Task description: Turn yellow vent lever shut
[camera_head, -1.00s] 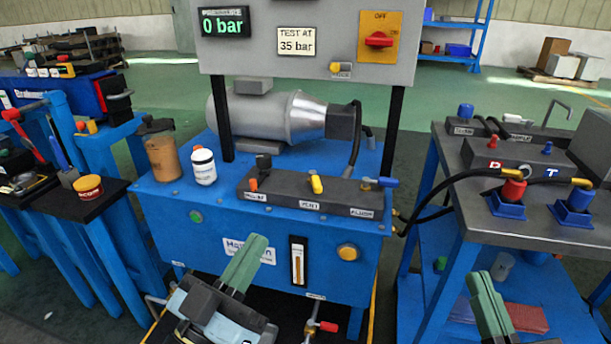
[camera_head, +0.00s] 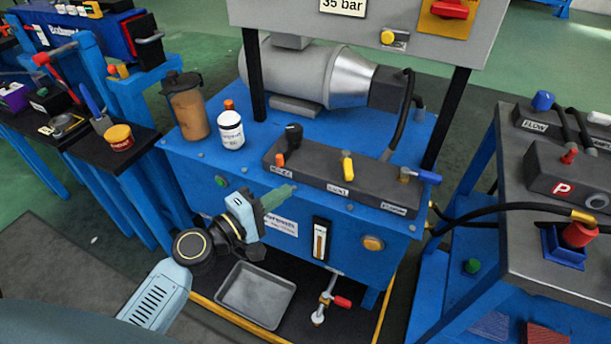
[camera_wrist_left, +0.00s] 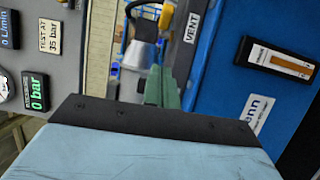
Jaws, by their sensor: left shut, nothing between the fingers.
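The yellow vent lever (camera_head: 347,166) stands on the dark valve block (camera_head: 325,183) on top of the blue power unit, above a small white label. In the left wrist view the lever (camera_wrist_left: 166,17) shows at the top, beside the VENT label (camera_wrist_left: 193,27). My left gripper (camera_head: 283,193) has green fingers that are shut and empty. It is in front of the blue unit, left of and below the lever, and apart from it. The fingers (camera_wrist_left: 162,88) also show in the left wrist view, pointing toward the valve block. My right gripper is out of view.
An orange-tipped control (camera_head: 280,159) and a blue lever (camera_head: 424,177) flank the vent lever on the block. A white bottle (camera_head: 230,129) and a brown canister (camera_head: 188,110) stand left. A grey panel (camera_head: 340,30) overhangs the back. A grey tray (camera_head: 256,294) lies below.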

